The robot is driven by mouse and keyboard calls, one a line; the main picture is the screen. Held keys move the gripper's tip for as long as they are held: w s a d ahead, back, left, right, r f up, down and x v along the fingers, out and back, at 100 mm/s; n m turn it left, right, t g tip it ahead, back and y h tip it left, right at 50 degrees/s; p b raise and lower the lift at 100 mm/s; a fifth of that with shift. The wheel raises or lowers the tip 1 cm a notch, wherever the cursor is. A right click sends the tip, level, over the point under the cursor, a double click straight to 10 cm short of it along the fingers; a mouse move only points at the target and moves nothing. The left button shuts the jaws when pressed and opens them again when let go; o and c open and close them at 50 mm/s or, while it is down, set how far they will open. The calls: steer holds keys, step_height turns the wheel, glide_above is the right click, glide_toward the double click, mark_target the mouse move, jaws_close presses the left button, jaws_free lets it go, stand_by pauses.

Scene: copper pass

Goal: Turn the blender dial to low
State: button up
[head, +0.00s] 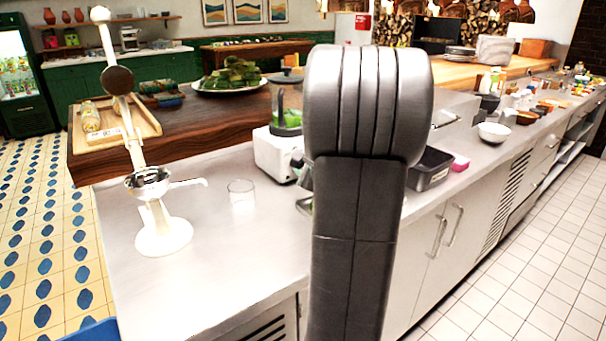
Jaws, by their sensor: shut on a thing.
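The blender (275,155) stands on the steel counter near the middle of the head view. It has a white base and a clear jug with green contents. My own arm rises in front and covers the blender's right side. I cannot make out its dial or the dial's setting.
A clear glass (241,196) stands left of the blender, and a white lever press (163,232) stands further left. A dark metal pan (430,168) and a pink item (460,162) lie to the right. The front left counter (215,270) is clear.

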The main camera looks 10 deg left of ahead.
steer(key=shift+f+n+b, duration=0.3)
steer(key=shift+n+b, duration=0.1)
steer(key=shift+b, duration=0.4)
steer(key=shift+r+b, duration=0.1)
steer(key=shift+b, duration=0.25)
steer(key=shift+r+t, duration=0.1)
steer(key=shift+t, duration=0.2)
steer(key=o, duration=1)
steer(key=shift+c, duration=0.2)
steer(key=v, duration=1.4)
steer(key=shift+p, duration=0.3)
steer(key=shift+a+r, duration=0.1)
